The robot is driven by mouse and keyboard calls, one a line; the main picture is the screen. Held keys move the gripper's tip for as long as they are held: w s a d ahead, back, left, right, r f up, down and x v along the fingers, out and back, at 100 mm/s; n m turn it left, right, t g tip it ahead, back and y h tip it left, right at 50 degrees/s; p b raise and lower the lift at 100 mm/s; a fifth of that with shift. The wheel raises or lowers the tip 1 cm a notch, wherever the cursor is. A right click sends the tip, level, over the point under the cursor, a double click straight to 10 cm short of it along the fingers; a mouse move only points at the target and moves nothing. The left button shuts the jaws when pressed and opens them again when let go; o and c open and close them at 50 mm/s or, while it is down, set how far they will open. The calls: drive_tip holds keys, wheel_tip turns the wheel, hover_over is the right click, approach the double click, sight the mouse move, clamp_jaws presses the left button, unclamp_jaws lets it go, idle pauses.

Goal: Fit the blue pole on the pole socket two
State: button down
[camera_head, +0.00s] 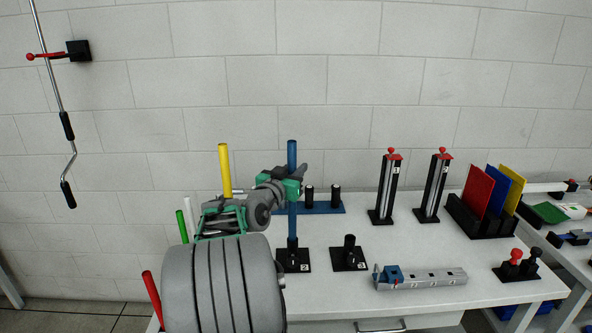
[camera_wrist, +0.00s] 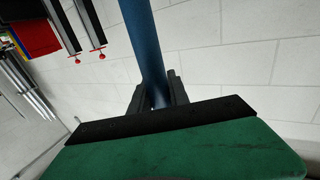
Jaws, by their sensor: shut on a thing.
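My gripper (camera_head: 293,185) is shut on the upright blue pole (camera_head: 292,215), around its middle. In the wrist view the blue pole (camera_wrist: 147,45) runs up between the two dark fingers (camera_wrist: 157,95). Pole socket two (camera_head: 292,262), a black base marked 2 with a short black post, stands on the table directly below the pole. The pole's lower end lines up with the top of that post in the head view. I cannot tell whether they touch or a small gap is left.
A similar black socket (camera_head: 348,258) stands to the right. A blue base with black posts (camera_head: 322,208) lies behind. Yellow (camera_head: 225,170), green (camera_head: 182,227) and red (camera_head: 152,295) poles stand at the left.

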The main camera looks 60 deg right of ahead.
drive_tip(key=shift+f, duration=0.25)
drive_tip(key=c, duration=1.2)
unclamp_jaws()
drive_tip(key=shift+o, duration=0.2)
